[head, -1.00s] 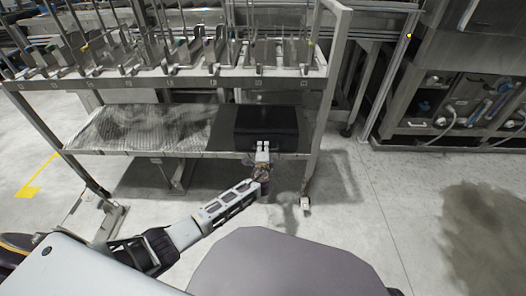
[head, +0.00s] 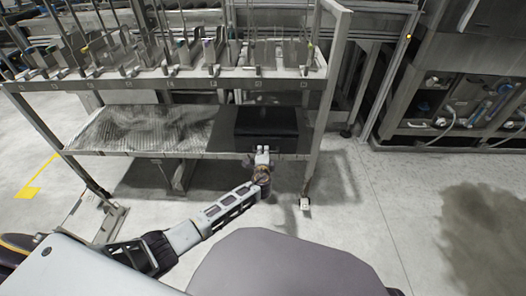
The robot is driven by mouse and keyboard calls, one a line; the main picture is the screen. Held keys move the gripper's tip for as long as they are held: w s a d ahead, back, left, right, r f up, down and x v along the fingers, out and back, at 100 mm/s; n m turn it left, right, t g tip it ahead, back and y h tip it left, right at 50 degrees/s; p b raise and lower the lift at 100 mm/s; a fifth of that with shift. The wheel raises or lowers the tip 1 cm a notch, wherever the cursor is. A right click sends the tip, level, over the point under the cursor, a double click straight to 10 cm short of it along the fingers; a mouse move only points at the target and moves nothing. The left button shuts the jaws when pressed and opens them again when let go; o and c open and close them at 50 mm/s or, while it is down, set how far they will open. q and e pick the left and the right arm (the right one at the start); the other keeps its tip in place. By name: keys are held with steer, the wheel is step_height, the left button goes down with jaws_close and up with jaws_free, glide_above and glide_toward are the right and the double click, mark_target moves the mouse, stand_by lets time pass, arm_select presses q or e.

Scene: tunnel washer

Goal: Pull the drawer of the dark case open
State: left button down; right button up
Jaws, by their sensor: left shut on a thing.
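The dark case (head: 266,122) is a black box on the lower shelf of the rack, at its right end. Its front faces me, and no gap of an opened drawer can be made out on it. My left gripper (head: 262,152) is at the lower middle of the case front, shut on a small part there, which looks like the drawer's handle. The fingers hide most of that part. My right gripper does not show in the head view.
The lower shelf (head: 140,152) left of the case is bare metal. The upper shelf (head: 190,78) carries upright metal holders. A rack post (head: 322,110) stands close right of the case. The floor (head: 350,235) in front is clear. Steel machinery (head: 460,100) stands at the right.

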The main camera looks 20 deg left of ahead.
arm_select(q)
steer(key=f+p+v, duration=0.2)
steer(key=p+v, duration=0.1)
steer(key=v, duration=1)
steer(key=shift+s+d+f, duration=0.2)
steer(key=shift+s+f, duration=0.25)
steer(key=shift+s, duration=0.1)
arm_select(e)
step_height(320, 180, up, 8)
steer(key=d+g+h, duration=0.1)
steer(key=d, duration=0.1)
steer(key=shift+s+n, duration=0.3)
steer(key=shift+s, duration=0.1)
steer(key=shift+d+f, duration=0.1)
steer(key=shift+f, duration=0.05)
arm_select(q)
steer(key=c, duration=1.5)
jaws_free()
steer(key=shift+w, duration=0.1)
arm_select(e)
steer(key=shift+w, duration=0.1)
arm_select(q)
steer(key=shift+r, duration=0.1)
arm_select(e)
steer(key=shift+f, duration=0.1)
